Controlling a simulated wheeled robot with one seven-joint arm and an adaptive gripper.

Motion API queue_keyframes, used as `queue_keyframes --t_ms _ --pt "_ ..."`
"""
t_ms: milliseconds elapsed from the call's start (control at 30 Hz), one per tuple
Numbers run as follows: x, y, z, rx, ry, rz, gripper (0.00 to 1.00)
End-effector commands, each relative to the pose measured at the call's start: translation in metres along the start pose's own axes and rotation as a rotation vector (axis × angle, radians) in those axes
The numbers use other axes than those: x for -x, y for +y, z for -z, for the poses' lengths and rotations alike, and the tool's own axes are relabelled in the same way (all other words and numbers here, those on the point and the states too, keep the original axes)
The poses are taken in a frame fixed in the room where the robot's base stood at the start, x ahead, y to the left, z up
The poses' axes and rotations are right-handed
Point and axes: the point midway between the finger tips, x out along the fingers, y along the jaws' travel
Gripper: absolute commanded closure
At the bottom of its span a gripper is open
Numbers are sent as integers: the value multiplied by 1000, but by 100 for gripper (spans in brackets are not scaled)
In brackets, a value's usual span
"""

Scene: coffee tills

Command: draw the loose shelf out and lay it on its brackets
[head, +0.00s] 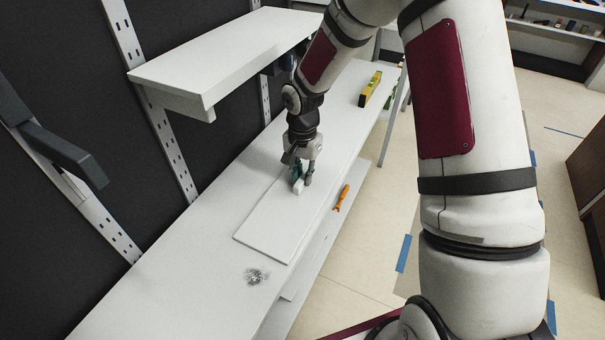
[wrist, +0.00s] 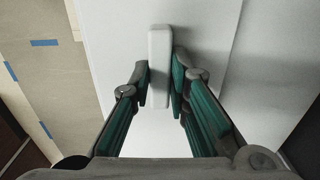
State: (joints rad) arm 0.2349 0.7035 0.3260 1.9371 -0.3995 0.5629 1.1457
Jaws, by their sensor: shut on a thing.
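The loose shelf (head: 270,232) is a flat white board lying on the long white counter (head: 185,285) in the head view. Its near end is clear to see; my arm and gripper cover part of its far stretch. In the wrist view the white board (wrist: 120,30) spreads beneath my fingers. My gripper (head: 303,178) is over the board, shut on a small upright white block (wrist: 158,45) that looks like a grip on the board. I cannot tell whether the block is fixed to it. A dark bracket (head: 62,152) juts from a slotted wall upright at the left.
A fixed white shelf (head: 220,62) hangs on the wall above the counter. An orange tool (head: 341,197) lies by the board's right side. A yellow level (head: 370,89) lies farther back.

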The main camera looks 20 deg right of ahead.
Motion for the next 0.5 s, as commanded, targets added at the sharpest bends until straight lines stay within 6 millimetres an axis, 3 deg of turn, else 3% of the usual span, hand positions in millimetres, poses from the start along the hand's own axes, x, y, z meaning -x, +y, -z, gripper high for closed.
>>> queue_keyframes --t_ms 500 --pt "23 0 0 0 2 1 100"
